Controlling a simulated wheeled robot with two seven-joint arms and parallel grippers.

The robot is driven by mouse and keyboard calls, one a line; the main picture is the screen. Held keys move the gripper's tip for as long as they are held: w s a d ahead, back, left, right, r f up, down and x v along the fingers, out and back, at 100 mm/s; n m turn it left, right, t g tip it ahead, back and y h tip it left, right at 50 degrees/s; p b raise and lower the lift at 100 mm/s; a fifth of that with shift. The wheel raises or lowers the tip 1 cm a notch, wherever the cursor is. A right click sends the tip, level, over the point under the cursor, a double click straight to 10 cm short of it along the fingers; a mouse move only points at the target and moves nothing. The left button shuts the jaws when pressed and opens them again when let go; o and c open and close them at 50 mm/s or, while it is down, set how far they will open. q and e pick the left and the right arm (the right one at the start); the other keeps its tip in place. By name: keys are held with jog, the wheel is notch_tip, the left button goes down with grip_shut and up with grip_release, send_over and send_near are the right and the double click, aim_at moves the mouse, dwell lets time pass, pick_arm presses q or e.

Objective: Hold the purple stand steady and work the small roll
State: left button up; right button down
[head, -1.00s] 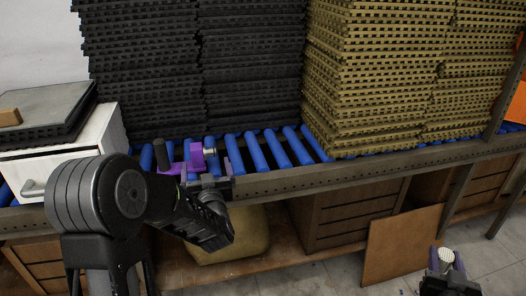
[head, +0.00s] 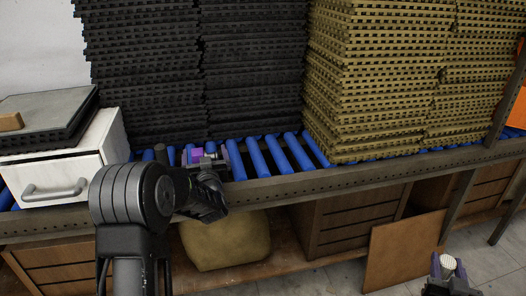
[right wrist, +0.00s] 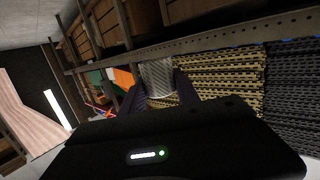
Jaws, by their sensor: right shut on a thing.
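The purple stand (head: 196,154) sits on the blue rollers of the conveyor, mostly hidden by my left arm. A dark upright cylinder (head: 161,154) stands at its left. My left gripper (head: 208,161) is at the stand's right side, overlapping it in the head view. Its fingers are too small and covered to tell open from shut, or whether they touch the stand. My right gripper (head: 447,265) is at the lower right of the head view, away from the conveyor, shut on a small pale roll (head: 448,261). In the right wrist view the roll (right wrist: 158,78) shows a mesh surface between the two fingers.
Black sheet stacks (head: 250,70) and tan sheet stacks (head: 375,80) rise behind the rollers. A white drawer unit (head: 75,165) stands at the left. The metal conveyor rail (head: 340,174) runs along the front. A brown board (head: 405,245) leans below. Some rollers (head: 275,152) right of the stand are bare.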

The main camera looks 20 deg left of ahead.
pick_arm(q)
jog(key=c, duration=1.7)
jog(key=o, duration=1.7)
jog(key=shift+d, duration=0.1)
jog(key=v, duration=1.2)
jog(key=shift+f, duration=0.1)
